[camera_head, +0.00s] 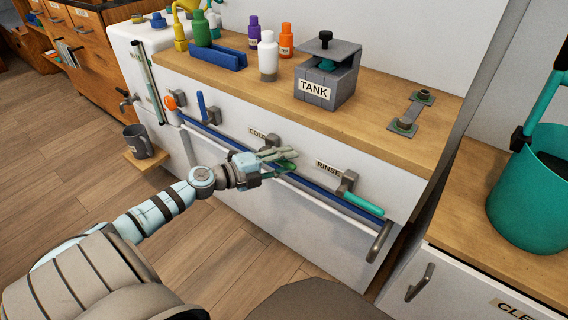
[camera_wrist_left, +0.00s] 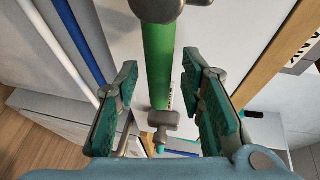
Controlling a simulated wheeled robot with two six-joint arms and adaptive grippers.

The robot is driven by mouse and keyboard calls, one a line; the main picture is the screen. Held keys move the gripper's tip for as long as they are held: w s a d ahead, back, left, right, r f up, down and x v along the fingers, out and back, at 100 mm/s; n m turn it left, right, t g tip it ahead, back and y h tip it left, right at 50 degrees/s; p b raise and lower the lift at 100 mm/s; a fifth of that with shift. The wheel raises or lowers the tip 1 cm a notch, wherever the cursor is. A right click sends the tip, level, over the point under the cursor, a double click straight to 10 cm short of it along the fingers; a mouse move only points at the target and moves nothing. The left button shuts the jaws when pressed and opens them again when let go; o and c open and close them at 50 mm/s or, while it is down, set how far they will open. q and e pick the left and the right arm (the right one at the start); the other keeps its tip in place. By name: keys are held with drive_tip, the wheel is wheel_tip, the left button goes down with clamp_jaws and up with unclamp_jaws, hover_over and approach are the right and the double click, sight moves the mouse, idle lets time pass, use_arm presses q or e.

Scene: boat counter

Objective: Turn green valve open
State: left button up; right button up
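The green valve handle (camera_head: 284,169) is on the white counter front by the COLD label, partly covered by my left gripper (camera_head: 282,157). In the left wrist view the green handle (camera_wrist_left: 158,68) is a straight bar running up to a grey valve body (camera_wrist_left: 156,8). There my left gripper (camera_wrist_left: 165,108) is open, with one teal-padded finger on each side of the bar and gaps between bar and pads. The grey valve mount (camera_head: 271,142) shows just above the gripper in the head view. My right gripper is not in view.
A RINSE valve with a teal handle (camera_head: 362,203) is to the right. A blue-handled valve (camera_head: 204,108) and an orange knob (camera_head: 172,101) are to the left. Blue and white rails run along the counter front. A TANK box (camera_head: 318,88) and bottles stand on top.

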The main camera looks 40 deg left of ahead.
use_arm(q)
clamp_jaws()
drive_tip(key=shift+r, duration=0.1)
idle(0.4)
